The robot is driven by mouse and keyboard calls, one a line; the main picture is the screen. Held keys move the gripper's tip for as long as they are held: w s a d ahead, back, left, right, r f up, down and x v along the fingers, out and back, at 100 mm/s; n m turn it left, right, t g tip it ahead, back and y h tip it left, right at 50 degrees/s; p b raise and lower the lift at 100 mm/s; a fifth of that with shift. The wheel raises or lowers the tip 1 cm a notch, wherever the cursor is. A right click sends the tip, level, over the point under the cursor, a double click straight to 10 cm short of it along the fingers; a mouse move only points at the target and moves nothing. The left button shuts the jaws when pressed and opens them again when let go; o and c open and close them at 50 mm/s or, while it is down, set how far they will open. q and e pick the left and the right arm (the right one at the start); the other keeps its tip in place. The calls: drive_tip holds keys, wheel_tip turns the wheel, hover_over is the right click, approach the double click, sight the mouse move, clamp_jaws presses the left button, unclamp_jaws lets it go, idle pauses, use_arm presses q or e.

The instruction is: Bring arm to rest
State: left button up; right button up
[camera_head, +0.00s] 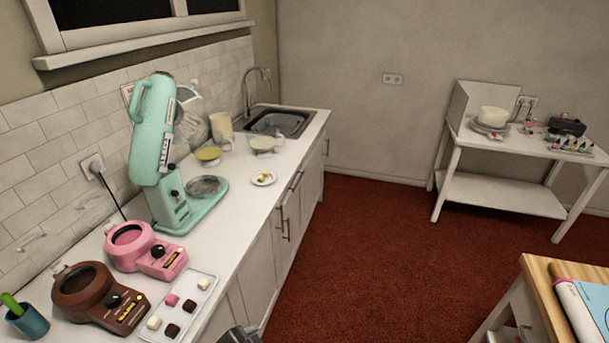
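A dark grey tip of what looks like my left gripper (240,335) just shows at the bottom edge, beside the counter's front edge. Most of it is cut off, so I cannot tell whether it is open or shut. My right gripper is out of view. A white cake (494,116) sits on a turntable (489,131) on the white side table (505,192) at the back right.
The counter (243,203) at left holds a tilted mint mixer (153,130), a pink melter (143,252), a brown melter (98,297), a tray (204,283) of sweets and bowls. A wooden table (540,285) stands at the lower right. Red floor (385,265) between is clear.

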use_arm(q)
drive_tip(key=s+a+f+n+g+y, duration=0.2)
drive_tip(key=s+a+n+g+y, duration=0.2)
drive_tip(key=s+a+n, duration=0.85)
drive_tip(key=s+a+f+m+g+b, duration=0.1)
drive_tip(key=s+f+m+b, duration=0.15)
drive_tip(key=f, duration=1.45)
drive_tip(key=s+a+f+m+b, duration=0.15)
drive_tip(key=s+f+b, duration=0.25)
drive_tip(key=f, duration=1.3)
drive_tip(key=s+a+f+g+b, duration=0.1)
drive_tip(key=s+f+b, duration=0.3)
drive_tip(key=s+f, duration=1.1)
wheel_tip(320, 180, down, 3)
drive_tip(key=shift+s+a+f, duration=0.1)
drive_tip(key=shift+s+a, duration=0.3)
drive_tip(key=shift+a, duration=0.2)
drive_tip(key=shift+m, duration=0.25)
